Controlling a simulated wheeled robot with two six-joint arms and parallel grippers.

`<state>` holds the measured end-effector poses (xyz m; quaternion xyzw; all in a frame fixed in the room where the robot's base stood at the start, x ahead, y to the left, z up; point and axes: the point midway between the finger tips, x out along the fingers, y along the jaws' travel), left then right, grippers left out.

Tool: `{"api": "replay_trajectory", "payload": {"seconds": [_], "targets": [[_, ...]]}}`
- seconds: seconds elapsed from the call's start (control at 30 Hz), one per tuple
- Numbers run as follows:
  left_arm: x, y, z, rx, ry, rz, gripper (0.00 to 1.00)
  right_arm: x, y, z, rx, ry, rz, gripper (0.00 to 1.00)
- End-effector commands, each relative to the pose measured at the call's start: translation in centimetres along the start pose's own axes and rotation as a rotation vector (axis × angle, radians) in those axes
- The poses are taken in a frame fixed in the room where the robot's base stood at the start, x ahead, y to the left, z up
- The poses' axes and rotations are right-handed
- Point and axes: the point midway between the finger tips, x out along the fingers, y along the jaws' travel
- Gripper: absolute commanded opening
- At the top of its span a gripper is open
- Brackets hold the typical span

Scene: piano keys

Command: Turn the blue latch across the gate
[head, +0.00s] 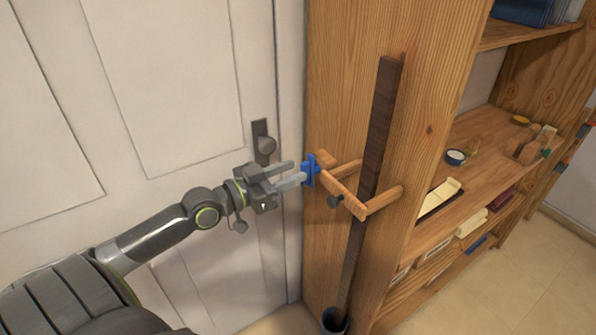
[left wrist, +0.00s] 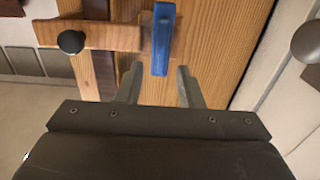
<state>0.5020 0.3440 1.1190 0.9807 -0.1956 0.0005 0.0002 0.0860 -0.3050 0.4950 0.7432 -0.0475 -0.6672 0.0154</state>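The blue latch (head: 310,171) sits on the wooden post. In the left wrist view, the blue latch (left wrist: 163,38) stands lengthwise up the picture, crosswise to the gate bar, by the bar's right end. The wooden gate (head: 343,194) carries a dark knob and runs in front of a tall dark strip; it also shows in the left wrist view (left wrist: 108,36). My left gripper (head: 298,172) is open, its fingertips close to the latch. In the left wrist view, the fingers (left wrist: 160,72) lie either side of the latch's lower end; contact cannot be told. My right gripper is out of view.
A pale door (head: 190,80) with a dark knob (head: 266,146) stands behind my left arm. Wooden shelves (head: 490,150) with small items are at the right. The dark strip (head: 376,130) stands in a dark pot (head: 334,320) below.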

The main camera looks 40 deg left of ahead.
Motion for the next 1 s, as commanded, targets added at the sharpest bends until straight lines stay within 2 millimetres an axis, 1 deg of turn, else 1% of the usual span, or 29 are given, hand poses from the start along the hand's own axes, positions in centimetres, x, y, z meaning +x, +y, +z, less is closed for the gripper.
{"api": "replay_trajectory", "payload": {"seconds": [0.03, 0.1, 0.23, 0.37, 0.6, 0.67, 0.87, 1.0], "targets": [[0.7, -0.1, -0.1, -0.003, 0.004, -0.003, 0.34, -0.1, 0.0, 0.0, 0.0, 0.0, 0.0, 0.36], [1.4, -0.1, 0.0, -0.002, 0.003, -0.003, 0.34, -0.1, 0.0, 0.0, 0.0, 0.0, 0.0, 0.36], [2.2, -0.1, 0.0, -0.001, 0.001, -0.002, 0.34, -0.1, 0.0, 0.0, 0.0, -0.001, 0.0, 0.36], [2.6, -0.1, 0.0, 0.0, -0.001, -0.002, 0.34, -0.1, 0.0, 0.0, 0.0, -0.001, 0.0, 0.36], [2.6, -0.1, 0.1, 0.0, -0.002, -0.001, 0.34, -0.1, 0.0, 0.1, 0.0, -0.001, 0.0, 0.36], [2.6, -0.1, 0.1, 0.0, -0.001, -0.001, 0.27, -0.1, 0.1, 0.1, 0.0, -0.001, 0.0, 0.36], [2.6, -0.1, 0.1, 0.0, -0.001, -0.001, 0.01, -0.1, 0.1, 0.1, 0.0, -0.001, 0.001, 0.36], [2.6, -0.1, 0.1, -0.003, -0.001, -0.001, 0.0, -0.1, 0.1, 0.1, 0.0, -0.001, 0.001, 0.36]]}}
